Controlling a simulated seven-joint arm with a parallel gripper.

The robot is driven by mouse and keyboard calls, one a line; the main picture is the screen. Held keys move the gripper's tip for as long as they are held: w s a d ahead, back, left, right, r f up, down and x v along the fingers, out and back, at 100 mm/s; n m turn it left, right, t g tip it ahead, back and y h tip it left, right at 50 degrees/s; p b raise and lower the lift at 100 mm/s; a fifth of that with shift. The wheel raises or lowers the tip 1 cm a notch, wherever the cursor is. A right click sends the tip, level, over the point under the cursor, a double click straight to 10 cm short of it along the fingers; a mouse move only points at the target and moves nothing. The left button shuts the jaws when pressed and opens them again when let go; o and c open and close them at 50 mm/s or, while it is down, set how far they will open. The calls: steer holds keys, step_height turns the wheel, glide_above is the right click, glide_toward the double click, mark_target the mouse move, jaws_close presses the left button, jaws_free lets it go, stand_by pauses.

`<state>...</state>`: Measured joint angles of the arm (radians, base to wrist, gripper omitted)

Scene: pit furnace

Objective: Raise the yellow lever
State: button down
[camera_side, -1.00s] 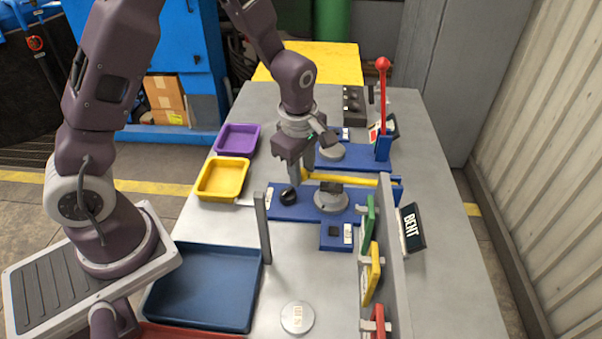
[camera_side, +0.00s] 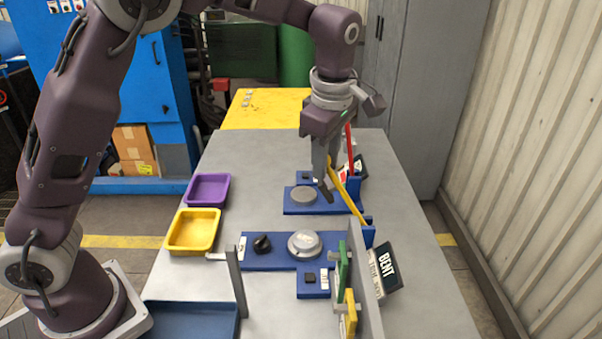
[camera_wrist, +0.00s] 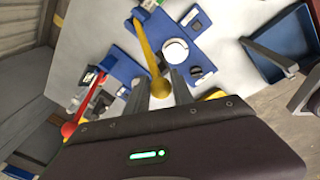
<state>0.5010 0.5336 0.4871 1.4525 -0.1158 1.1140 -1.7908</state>
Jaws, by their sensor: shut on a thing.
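The yellow lever (camera_side: 349,197) slants up and to the left from its pivot on a blue base (camera_side: 262,256) in the side view. My gripper (camera_side: 327,185) is shut on the lever's upper end, above the table. In the wrist view the yellow lever (camera_wrist: 147,48) runs down between the two fingers of my gripper (camera_wrist: 160,84), with its rounded end between them. The fingers partly hide the lever's end in the side view.
A red lever (camera_side: 350,155) stands close behind my gripper on another blue base (camera_side: 300,210). Yellow (camera_side: 193,230) and purple trays (camera_side: 207,189) lie left.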

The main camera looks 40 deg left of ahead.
steer(key=w+d+r, duration=0.2)
steer(key=w+d, duration=0.4)
steer(key=shift+r, duration=0.2)
steer(key=c, duration=1.9)
jaws_free()
steer(key=shift+a, duration=0.15)
steer(key=o, duration=0.8)
steer(key=shift+s, duration=0.1)
step_height(320, 180, up, 7)
steer(key=shift+s+d, duration=0.35)
steer(key=shift+d, duration=0.05)
